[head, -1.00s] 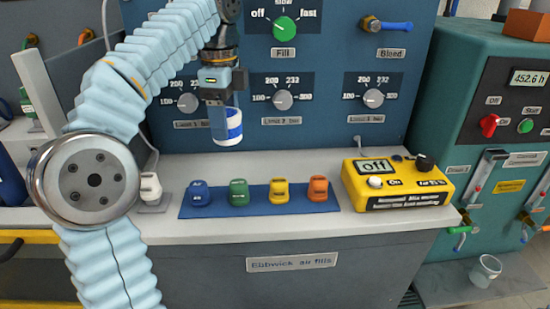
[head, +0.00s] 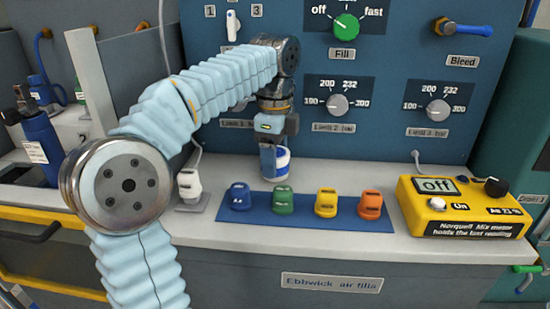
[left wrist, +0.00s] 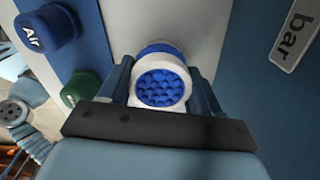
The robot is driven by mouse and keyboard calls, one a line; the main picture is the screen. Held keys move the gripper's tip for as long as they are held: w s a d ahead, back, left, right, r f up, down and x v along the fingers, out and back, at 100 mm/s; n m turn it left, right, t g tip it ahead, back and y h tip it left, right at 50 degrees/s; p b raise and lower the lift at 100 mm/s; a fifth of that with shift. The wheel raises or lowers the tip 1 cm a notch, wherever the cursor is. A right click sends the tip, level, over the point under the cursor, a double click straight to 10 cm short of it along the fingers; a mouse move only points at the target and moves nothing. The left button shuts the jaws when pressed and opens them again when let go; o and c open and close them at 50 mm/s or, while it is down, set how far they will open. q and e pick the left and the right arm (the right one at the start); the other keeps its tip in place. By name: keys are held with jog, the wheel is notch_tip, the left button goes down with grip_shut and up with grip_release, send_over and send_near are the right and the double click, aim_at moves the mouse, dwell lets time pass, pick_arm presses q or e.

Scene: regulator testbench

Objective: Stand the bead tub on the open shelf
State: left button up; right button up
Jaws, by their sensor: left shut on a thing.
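The bead tub (head: 283,163) is a small white tub with a blue band. It is in my left gripper (head: 274,160), which is shut on it and points down at the back of the grey bench top (head: 350,178). I cannot tell whether the tub's base touches the bench. In the left wrist view the tub (left wrist: 161,83) shows its blue, bumpy round face between the two fingers (left wrist: 160,88). My right gripper is out of view. I cannot make out which surface is the open shelf.
A blue mat (head: 303,222) with blue, green, yellow and orange tagged pieces lies in front of the tub. A white piece (head: 188,184) stands left of it, a yellow meter (head: 462,207) right. The blue dial panel (head: 400,140) rises behind. A blue bottle (head: 41,145) stands far left.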

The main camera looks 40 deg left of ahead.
pick_arm(q)
jog(key=shift+f, duration=0.1)
jog(key=o, duration=1.1)
